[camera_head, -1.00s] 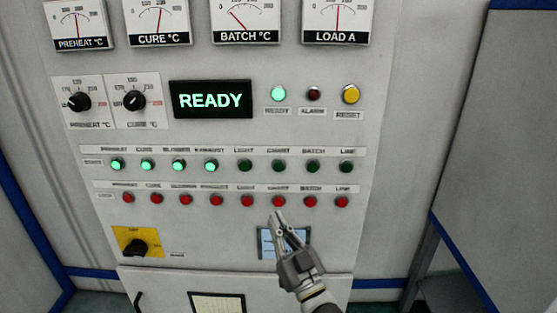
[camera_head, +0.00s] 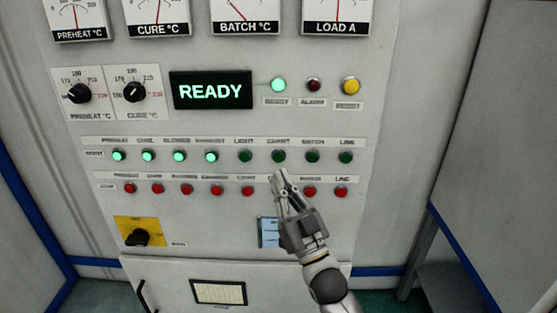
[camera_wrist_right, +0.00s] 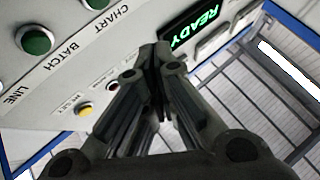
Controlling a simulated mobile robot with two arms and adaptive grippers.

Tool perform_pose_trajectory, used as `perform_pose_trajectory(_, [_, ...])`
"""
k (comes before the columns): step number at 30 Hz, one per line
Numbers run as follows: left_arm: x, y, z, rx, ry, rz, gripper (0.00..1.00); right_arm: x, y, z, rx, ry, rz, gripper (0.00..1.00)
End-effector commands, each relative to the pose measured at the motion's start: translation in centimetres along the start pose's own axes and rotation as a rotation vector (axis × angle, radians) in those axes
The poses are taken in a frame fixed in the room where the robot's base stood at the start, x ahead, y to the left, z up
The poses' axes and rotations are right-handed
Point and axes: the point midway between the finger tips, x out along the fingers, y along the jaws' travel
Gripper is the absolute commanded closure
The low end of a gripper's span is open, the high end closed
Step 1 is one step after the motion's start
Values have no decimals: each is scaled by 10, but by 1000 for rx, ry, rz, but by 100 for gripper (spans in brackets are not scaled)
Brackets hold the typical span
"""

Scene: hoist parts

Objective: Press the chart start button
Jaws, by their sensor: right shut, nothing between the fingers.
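The chart start button (camera_head: 279,156) is a dark green, unlit round button in the upper button row, under the CHART label. My right gripper (camera_head: 279,175) is shut and empty, with its tips just below this button in the head view. I cannot tell how far they stand off the panel. The gripper hides the red CHART button in the row below. In the right wrist view, the shut fingers (camera_wrist_right: 155,58) point towards the panel, and the chart start button (camera_wrist_right: 97,3) is cut off at the top edge. My left gripper is not in view.
Neighbouring green buttons, LIGHT (camera_head: 245,156) and BATCH (camera_head: 312,156), sit close on either side. Several start buttons at left are lit. A display (camera_head: 211,91) reads READY. Red buttons line the row below, and a cabinet (camera_head: 500,160) stands at right.

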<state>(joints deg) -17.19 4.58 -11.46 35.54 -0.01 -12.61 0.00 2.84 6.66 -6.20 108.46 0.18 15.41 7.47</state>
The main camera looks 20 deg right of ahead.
Motion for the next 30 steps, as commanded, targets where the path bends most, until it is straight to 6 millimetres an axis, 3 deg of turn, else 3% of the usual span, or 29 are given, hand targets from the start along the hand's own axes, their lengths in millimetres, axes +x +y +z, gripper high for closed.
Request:
perform_pose_trajectory(15, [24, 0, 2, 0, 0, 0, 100, 44, 33, 34, -2, -1, 0, 100])
perform_pose_trajectory(30, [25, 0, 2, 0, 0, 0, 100, 49, 36, 36, -1, -1, 1, 100])
